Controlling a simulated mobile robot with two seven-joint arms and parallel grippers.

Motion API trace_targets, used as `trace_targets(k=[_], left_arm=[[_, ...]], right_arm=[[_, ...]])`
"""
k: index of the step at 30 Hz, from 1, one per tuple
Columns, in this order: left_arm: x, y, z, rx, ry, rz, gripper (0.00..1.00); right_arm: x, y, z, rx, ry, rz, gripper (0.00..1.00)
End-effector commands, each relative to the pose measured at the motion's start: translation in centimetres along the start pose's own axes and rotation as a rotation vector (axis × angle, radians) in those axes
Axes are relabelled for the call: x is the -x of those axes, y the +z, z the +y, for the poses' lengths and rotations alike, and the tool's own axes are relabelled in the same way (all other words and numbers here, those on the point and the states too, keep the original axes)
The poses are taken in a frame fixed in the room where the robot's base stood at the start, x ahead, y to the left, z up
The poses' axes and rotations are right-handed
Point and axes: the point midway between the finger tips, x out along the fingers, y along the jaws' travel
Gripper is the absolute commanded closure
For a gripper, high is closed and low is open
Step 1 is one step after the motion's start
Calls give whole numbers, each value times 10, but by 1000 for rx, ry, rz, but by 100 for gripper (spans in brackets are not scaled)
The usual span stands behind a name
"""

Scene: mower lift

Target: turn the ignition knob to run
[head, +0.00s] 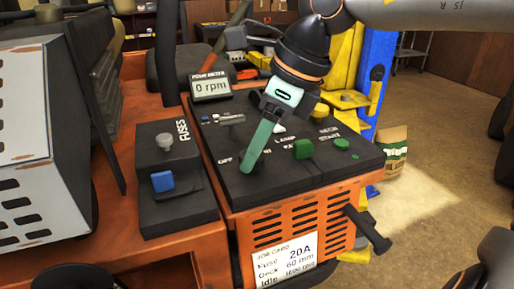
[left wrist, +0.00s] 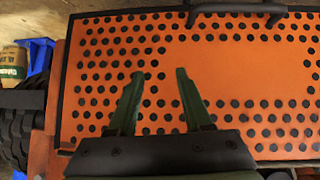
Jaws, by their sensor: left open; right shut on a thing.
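The black control panel (head: 215,135) of the orange mower is in the head view, with OFF and START labels among others. My right gripper (head: 252,165) reaches down from the top right, its green fingers pointing at the panel beside the OFF label. It is shut on the ignition knob, which the fingers hide almost wholly, so its pointing direction cannot be read. A display (head: 210,86) at the panel's back reads 0 rpm. In the left wrist view my left gripper (left wrist: 161,73) is open and empty, over an orange perforated panel (left wrist: 215,55).
A green button (head: 303,148) stands right of my right gripper. A fuse box (head: 175,210) with a blue fuse (head: 162,181) is on the left. A job card (head: 285,262) is on the front grille. A black lever (head: 368,228) juts out right. Open floor lies right.

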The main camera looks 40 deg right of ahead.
Motion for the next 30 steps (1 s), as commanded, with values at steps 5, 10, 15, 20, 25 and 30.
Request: trace_targets(k=[5, 10, 15, 20, 25, 30], left_arm=[[0, -3, 0, -2, 0, 6, 50], [0, -3, 0, -2, 0, 7, 50], [0, -3, -1, -2, -1, 7, 50], [0, -3, -1, -2, -2, 6, 50], [-1, -1, -1, -2, -2, 2, 50], [1, -2, -1, -2, -3, 1, 50]], right_arm=[[0, 0, 0, -4, -1, 0, 100], [0, 0, 0, -4, 0, 0, 50], [0, 0, 0, -3, 0, 0, 31], [0, 0, 0, -2, 0, 0, 22], [1, 0, 0, -2, 0, 0, 22], [16, 1, -1, -2, -3, -4, 22]])
